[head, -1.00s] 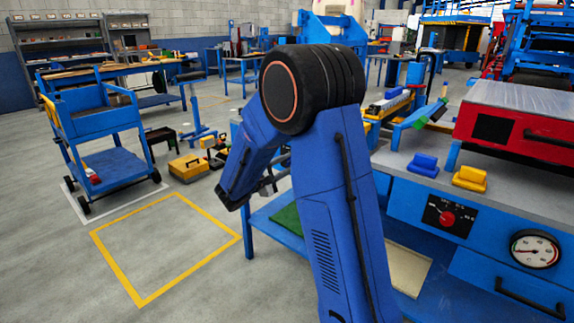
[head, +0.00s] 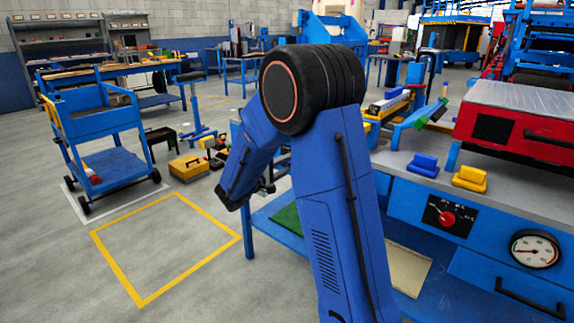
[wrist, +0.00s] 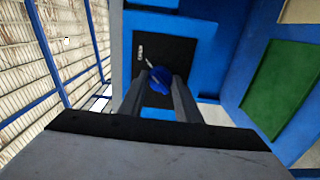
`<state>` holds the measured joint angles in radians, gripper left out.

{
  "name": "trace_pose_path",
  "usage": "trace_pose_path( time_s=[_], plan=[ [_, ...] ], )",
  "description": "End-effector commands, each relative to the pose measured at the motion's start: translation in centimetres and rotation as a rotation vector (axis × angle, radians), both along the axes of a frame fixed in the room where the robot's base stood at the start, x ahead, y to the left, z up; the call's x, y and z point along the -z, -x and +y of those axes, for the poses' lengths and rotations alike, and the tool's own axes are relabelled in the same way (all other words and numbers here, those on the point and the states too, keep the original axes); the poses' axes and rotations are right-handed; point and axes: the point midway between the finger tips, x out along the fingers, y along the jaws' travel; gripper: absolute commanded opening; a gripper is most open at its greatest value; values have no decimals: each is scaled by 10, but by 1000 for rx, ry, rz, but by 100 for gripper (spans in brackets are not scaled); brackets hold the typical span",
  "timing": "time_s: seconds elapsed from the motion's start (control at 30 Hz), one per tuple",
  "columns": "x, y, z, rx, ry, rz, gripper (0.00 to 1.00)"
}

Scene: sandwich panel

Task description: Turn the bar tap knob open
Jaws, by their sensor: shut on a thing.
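The blue tap knob (wrist: 159,76) sits on a black plate (wrist: 179,55) with small white marks, fixed to a blue panel, in the wrist view. My gripper (wrist: 158,88) has one finger on each side of the knob and is shut on it. The fingers hide part of the knob's sides. In the head view a small dark part of my gripper (head: 265,188) shows beside my blue arm, near the bench's left end. The knob cannot be made out there.
The blue bench (head: 402,205) has a red knob (head: 446,218) and a round gauge (head: 535,249) on its front. A red-fronted press (head: 515,130) stands on top. A blue trolley (head: 100,125) is at the left. Floor inside the yellow outline (head: 135,299) is clear.

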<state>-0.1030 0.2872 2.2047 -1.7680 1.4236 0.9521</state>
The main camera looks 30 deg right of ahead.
Motion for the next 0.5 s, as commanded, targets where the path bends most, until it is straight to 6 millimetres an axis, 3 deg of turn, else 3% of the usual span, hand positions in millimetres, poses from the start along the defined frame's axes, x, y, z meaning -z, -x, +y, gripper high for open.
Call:
trace_pose_path(
  time_s=[0.13, 0.17, 0.2, 0.5],
  plan=[
    [2, 1, 0, 1, -2, 3, 8],
    [2, 1, 0, 1, -2, 4, 37],
    [2, 1, 0, 1, -1, 3, 47],
    [1, 0, 0, 0, 0, 2, 49]
  ],
)
